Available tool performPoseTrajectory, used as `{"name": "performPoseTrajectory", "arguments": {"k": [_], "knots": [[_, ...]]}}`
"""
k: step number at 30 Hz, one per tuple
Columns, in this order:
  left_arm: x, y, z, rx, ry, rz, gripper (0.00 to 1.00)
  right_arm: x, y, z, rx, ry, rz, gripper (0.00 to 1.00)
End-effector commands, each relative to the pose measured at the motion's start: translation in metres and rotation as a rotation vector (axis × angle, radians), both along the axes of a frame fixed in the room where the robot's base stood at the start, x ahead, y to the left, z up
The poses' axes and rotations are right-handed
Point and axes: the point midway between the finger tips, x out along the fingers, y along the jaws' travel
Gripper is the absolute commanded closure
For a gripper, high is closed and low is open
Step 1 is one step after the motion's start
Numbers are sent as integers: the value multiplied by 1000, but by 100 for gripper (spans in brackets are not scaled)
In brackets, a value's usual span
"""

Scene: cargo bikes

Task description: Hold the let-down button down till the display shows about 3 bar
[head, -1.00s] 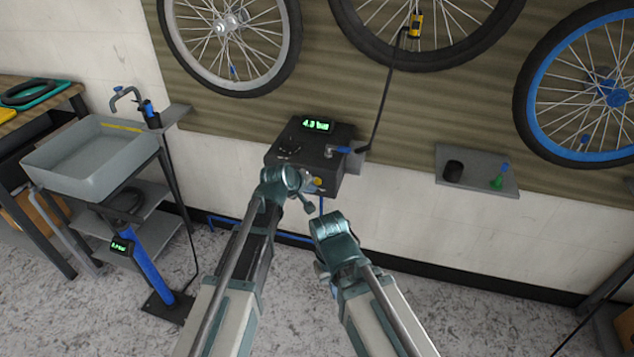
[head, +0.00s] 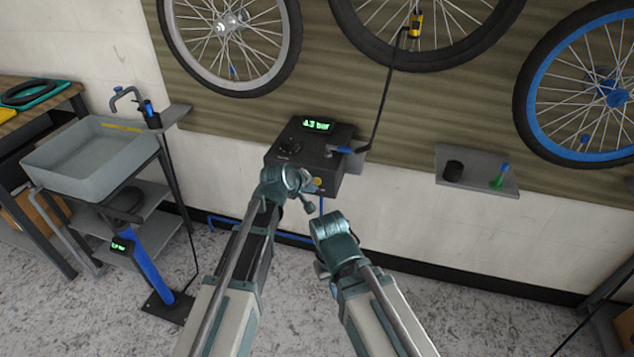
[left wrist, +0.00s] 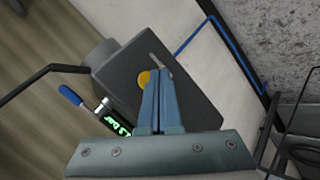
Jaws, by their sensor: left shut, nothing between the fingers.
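The dark inflator box (head: 280,153) hangs on the wall. Its green display (head: 318,124) reads about 4.3 bar, but the first digit is blurred.
A grey sink (head: 92,160) and a blue floor pump (head: 148,265) stand left. A small shelf (head: 477,170) is on the right wall.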

Motion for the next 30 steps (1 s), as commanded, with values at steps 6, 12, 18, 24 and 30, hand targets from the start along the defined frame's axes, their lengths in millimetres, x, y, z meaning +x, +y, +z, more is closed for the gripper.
{"name": "performPoseTrajectory", "arguments": {"k": [6,12,18,24,30], "knots": [[6,-2,0,0,0,0,100,0,0,0,0,0,0,100],[8,-3,0,0,0,0,100,0,0,0,0,0,0,100],[8,-3,0,0,0,0,100,0,0,0,0,0,0,100],[9,-3,0,0,0,0,100,0,0,0,0,0,0,100],[11,-4,0,0,0,0,100,0,0,0,0,0,0,100]]}}
